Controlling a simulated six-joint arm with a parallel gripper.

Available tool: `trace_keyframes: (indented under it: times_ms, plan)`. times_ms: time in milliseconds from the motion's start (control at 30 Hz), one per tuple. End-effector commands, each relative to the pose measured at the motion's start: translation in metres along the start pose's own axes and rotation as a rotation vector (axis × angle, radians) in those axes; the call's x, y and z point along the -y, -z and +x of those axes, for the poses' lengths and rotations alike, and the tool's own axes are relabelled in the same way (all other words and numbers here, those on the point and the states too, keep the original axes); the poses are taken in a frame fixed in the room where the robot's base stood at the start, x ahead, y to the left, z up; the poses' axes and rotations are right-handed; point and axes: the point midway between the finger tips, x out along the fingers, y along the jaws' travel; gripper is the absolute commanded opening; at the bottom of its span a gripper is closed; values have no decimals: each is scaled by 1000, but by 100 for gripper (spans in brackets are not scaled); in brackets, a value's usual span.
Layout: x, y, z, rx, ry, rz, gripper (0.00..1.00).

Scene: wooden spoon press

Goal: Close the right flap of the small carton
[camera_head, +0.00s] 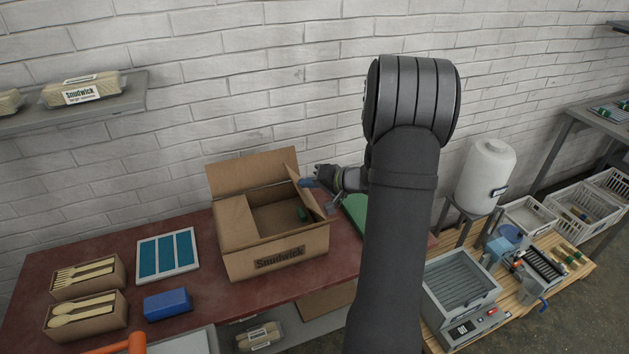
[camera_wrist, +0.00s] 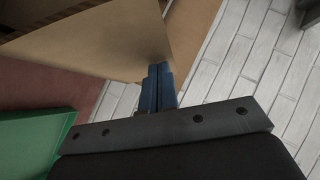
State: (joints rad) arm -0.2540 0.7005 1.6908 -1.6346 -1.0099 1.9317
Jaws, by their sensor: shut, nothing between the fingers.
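The small brown carton (camera_head: 278,250) stands on the dark red table with its inside partly visible. Its back flap (camera_head: 248,172) stands up, and a panel at the left (camera_head: 236,224) lies folded in over the opening. The right flap (camera_head: 312,206) stands raised and leaning at the right side. My gripper (camera_head: 306,183) is at the upper part of this flap, with blue fingertips shut and empty. In the wrist view the shut fingers (camera_wrist: 158,72) are at the edge of a brown cardboard panel (camera_wrist: 120,40); whether they touch it is unclear.
A green board (camera_head: 356,212) lies right of the carton, partly hidden by my arm. A blue-striped tray (camera_head: 168,254), a blue block (camera_head: 167,303) and cutlery boxes (camera_head: 87,316) stand left. The brick wall is behind.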

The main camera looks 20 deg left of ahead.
Motion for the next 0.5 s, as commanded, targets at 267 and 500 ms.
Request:
trace_keyframes:
  times_ms: [267,500]
  plan:
    - [3,-9,9,0,-38,-37,0]
    - [4,-12,12,0,-37,-37,0]
